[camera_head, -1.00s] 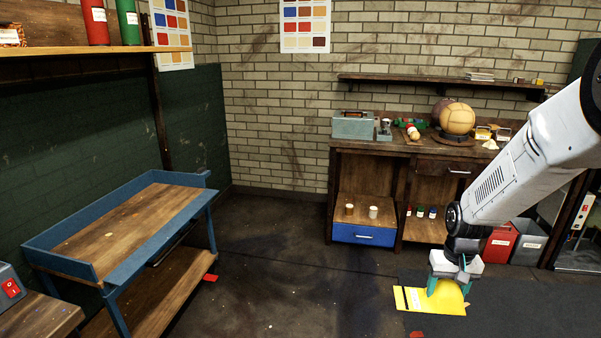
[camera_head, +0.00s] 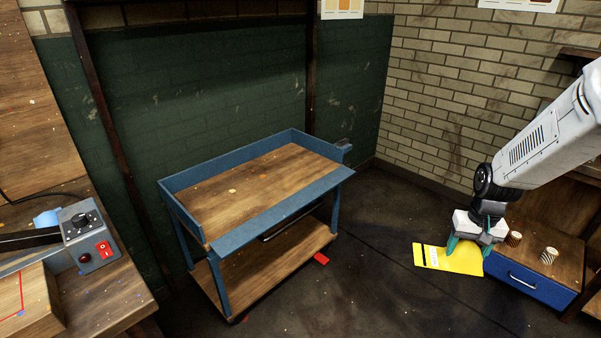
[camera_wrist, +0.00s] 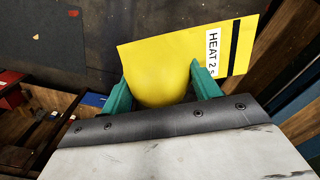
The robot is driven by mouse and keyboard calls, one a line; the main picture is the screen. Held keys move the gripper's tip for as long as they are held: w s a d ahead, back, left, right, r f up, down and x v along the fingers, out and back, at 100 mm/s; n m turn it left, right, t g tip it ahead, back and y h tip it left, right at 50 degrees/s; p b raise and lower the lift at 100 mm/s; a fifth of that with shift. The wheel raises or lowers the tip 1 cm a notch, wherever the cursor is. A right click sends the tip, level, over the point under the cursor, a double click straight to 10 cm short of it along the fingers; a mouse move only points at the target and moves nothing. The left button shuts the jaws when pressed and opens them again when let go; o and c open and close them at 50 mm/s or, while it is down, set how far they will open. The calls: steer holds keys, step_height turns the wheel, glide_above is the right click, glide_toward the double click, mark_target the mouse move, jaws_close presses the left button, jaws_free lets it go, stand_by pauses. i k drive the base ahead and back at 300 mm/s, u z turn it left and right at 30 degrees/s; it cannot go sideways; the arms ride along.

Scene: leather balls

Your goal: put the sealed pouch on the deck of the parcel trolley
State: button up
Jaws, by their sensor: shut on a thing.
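The sealed pouch (camera_head: 452,260) is flat and yellow, with a black stripe and a white label; it hangs from my gripper (camera_head: 473,247) at the right of the head view. In the wrist view the pouch (camera_wrist: 185,50) bulges between the two green fingers of my gripper (camera_wrist: 163,92), and its label reads "HEAT 2" with the rest cut off. The parcel trolley (camera_head: 283,227) is blue-framed, with a wooden upper deck (camera_head: 255,187) and a lower wooden shelf. The deck is bare apart from small specks. My gripper and pouch are to the right of the trolley, apart from it.
A wooden bench with a grey switch box (camera_head: 88,238) stands at the left. Dark floor lies open between trolley and drawer unit. A red scrap (camera_head: 321,258) lies by the trolley.

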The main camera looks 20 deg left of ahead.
mark_target(259, 185)
steer(key=u, duration=0.75)
steer(key=i, duration=0.95)
steer(key=u, duration=0.65)
